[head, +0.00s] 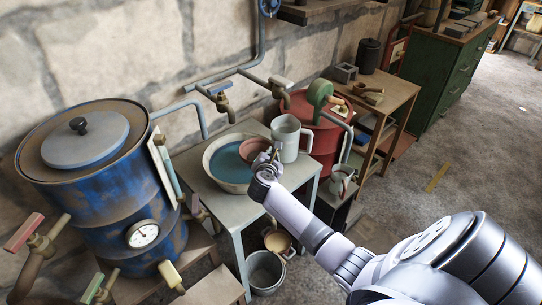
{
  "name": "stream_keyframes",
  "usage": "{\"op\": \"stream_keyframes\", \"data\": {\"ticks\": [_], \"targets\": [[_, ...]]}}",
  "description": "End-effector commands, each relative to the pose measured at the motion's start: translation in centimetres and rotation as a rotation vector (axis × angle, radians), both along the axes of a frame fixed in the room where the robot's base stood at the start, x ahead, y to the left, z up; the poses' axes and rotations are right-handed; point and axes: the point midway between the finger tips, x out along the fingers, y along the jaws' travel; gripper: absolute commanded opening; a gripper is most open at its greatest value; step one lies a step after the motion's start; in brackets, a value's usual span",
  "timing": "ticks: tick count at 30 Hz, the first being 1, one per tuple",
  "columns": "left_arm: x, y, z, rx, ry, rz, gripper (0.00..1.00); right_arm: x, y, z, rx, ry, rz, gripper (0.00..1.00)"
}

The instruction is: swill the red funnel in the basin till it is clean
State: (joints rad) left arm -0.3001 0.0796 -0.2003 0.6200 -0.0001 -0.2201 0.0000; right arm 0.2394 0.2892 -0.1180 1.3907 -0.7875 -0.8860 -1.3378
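The basin (211,176), a wide cream bowl with blue-green water in it, stands on a small grey table below a wall tap. The red funnel (253,148), dull red and wide-mouthed, is at the basin's right side, over the water. My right gripper (268,160) reaches in from the lower right and appears closed on the funnel's near right edge. The fingers hide part of the funnel, and its spout is not visible. I cannot tell whether the funnel touches the water. My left gripper is out of view.
A pale jug (288,136) stands close to the right of the basin. A blue drum (95,195) with a gauge is at the left, a red drum (322,135) behind the jug. Taps (224,103) hang above. Buckets (265,272) stand below the grey table (235,215).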

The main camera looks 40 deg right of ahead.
Motion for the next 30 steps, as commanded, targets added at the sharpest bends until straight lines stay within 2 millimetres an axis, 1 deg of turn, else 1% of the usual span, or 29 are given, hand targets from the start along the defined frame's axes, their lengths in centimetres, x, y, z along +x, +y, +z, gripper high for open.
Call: {"op": "stream_keyframes", "data": {"ticks": [10, 18, 23, 30], "targets": [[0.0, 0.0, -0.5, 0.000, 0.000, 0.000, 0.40, 1.5, -1.0, 0.0, 0.000, -0.002, 0.001, 0.00], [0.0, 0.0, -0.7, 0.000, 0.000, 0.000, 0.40, 2.3, -1.7, 0.1, -0.001, -0.001, 0.000, 0.00], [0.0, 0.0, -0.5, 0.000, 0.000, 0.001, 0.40, 2.2, -1.6, 0.1, 0.000, -0.001, 0.001, 0.00], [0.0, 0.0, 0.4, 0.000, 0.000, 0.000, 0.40, 1.3, -0.9, 0.2, 0.001, 0.000, 0.001, 0.00]]}}
